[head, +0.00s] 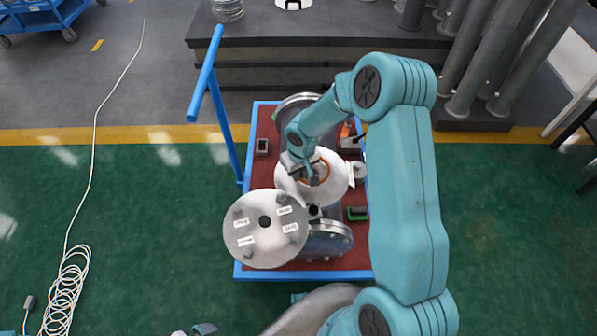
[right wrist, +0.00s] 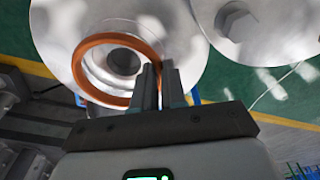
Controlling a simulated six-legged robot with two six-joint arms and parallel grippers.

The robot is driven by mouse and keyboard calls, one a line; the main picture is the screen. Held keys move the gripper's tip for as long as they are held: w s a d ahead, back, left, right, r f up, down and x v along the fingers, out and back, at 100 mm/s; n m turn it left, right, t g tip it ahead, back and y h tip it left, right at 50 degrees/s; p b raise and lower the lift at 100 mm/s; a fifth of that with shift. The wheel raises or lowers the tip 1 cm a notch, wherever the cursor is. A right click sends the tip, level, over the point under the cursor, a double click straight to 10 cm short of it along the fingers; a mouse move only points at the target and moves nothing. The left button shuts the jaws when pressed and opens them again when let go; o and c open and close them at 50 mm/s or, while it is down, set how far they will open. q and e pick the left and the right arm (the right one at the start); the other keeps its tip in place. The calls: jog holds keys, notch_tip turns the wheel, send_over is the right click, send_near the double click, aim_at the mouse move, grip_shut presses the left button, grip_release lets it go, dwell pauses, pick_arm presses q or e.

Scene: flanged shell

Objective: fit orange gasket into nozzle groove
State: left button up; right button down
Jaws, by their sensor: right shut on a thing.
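The orange gasket (right wrist: 76,68) is a thin ring over the face of the pale metal nozzle flange (right wrist: 50,30), around its central bore. In the head view, part of the gasket (head: 327,172) shows above the nozzle flange (head: 340,182). My right gripper (head: 312,178) is over the flange. In the right wrist view the right gripper (right wrist: 160,80) is shut on the gasket's near right side, and the fingers hide that part. I cannot tell whether the ring is in the groove or just above it. My left gripper's fingers are not in view.
A round metal cover (head: 262,245) with bolts and labels is beside the nozzle, lower left. Both are over a red-topped blue cart (head: 257,180) with a blue handle (head: 206,75) at left. A green-and-black item (head: 357,214) lies on the cart.

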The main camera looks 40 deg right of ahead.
jog(key=shift+b, duration=0.3)
jog(key=shift+f, duration=0.1)
dwell(0.5)
jog(key=shift+f+b, duration=0.35)
jog(key=shift+b, duration=0.1)
jog(key=shift+f+b, duration=0.75)
jog(key=shift+b, duration=0.1)
jog(key=c, duration=1.1)
grip_release()
jog(key=shift+r, duration=0.1)
notch_tip(320, 180, up, 16)
jog(key=s+p, duration=0.2)
jog(key=shift+a, duration=0.15)
jog(key=shift+s, duration=0.1)
